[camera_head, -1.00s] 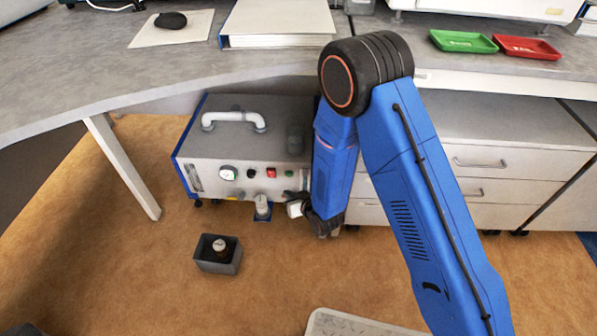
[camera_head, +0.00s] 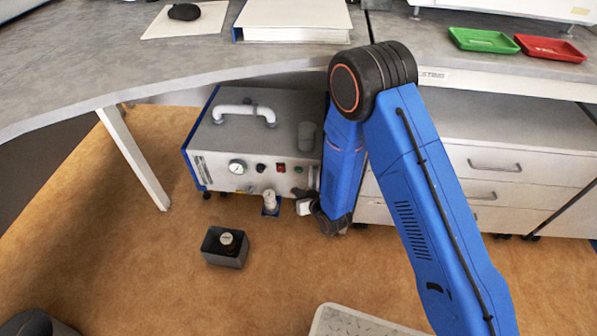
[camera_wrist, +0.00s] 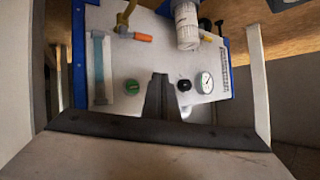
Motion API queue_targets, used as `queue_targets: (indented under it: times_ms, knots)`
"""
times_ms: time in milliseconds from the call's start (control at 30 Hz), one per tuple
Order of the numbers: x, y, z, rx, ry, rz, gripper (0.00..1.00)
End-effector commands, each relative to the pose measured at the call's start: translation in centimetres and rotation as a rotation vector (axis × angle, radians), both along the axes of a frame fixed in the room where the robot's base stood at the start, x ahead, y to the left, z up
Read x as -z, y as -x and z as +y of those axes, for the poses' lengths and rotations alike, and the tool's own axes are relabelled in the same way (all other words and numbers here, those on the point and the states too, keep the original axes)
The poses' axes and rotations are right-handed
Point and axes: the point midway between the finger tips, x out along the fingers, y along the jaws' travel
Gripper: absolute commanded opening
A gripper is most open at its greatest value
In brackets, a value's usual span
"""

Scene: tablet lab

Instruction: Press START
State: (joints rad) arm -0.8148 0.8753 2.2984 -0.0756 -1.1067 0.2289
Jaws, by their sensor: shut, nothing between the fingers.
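The grey-white machine with blue edges (camera_head: 223,178) stands on the floor under the bench. Its front panel carries a gauge (camera_head: 237,167), a black knob (camera_head: 261,168), a red control (camera_head: 281,168) and a green button (camera_head: 298,170). No START label is legible. In the wrist view the panel appears turned over, with the green button (camera_wrist: 132,87) left of my gripper (camera_wrist: 160,77) and the black knob (camera_wrist: 184,85) and gauge (camera_wrist: 204,83) to its right. My gripper is shut and empty. It covers the red control there; contact cannot be told.
A white-capped bottle (camera_head: 270,200) stands at the machine's front. A dark bin (camera_head: 224,256) holding a bottle (camera_head: 227,241) sits on open floor. A table leg (camera_head: 135,160) stands left, drawers (camera_head: 490,193) right. Green (camera_head: 484,40) and red (camera_head: 549,47) trays lie on the bench.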

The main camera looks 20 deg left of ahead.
Motion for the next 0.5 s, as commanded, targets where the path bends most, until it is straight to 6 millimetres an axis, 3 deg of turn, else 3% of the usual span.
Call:
queue_targets:
  times_ms: [500]
  knots:
    - [0.0,-5.7,1.4,0.000,-0.001,-0.001,0.00]
